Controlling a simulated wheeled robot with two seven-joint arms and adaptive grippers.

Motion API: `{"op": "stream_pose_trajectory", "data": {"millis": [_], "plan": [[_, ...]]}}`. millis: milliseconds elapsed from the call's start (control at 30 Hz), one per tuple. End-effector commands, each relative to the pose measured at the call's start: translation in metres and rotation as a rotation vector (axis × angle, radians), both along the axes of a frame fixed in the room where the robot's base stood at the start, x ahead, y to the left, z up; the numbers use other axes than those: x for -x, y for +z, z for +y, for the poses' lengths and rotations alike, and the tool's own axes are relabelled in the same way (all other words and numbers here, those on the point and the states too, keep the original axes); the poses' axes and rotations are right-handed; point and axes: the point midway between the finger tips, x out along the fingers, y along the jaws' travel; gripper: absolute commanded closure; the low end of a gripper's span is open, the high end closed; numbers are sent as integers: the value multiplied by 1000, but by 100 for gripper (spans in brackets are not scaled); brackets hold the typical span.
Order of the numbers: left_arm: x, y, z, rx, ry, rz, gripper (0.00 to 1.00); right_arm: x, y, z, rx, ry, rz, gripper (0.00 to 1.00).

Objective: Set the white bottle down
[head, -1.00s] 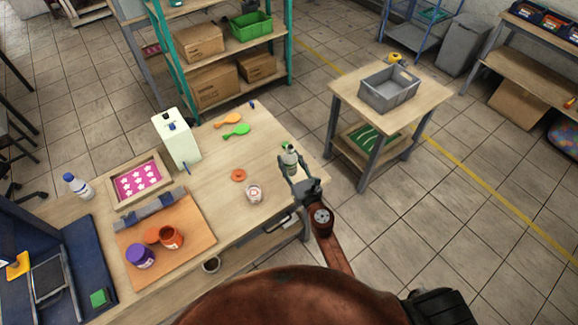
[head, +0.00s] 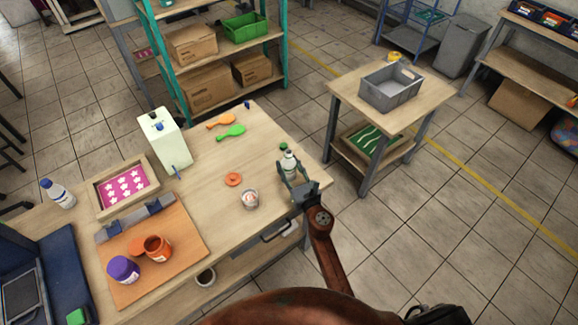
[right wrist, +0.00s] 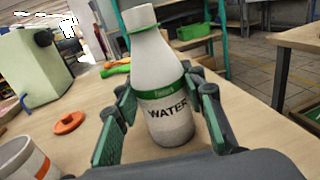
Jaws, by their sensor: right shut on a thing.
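In the right wrist view the bottle (right wrist: 163,85) shows a green band and the word WATER. My right gripper (head: 290,178) is around its lower body, with a green-padded finger on each side; the gripper also fills the lower part of the right wrist view (right wrist: 165,120). The bottle's base is low against the tabletop, partly hidden by the gripper; I cannot tell whether it touches. My left gripper is not in view.
Left of the bottle are an orange lid (head: 233,179) and a small open jar (head: 250,199). Orange and green paddle-shaped things (head: 231,132) lie farther back. A side table with a grey bin (head: 390,88) stands to the right.

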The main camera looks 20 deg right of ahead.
Motion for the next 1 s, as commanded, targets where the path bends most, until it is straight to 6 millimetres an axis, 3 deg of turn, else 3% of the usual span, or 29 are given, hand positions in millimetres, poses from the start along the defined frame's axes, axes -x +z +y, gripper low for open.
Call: {"op": "stream_pose_trajectory", "data": {"millis": [300, 333, 567, 1000], "plan": [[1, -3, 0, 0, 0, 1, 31, 0, -2, 0, 2, 0, -2, 93], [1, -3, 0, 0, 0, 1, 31, 0, -2, 0, 1, -1, 0, 62], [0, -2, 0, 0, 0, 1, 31, 0, -1, 0, 1, -1, -1, 46], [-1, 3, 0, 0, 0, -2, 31, 6, 3, -1, 1, -1, 0, 45]]}}
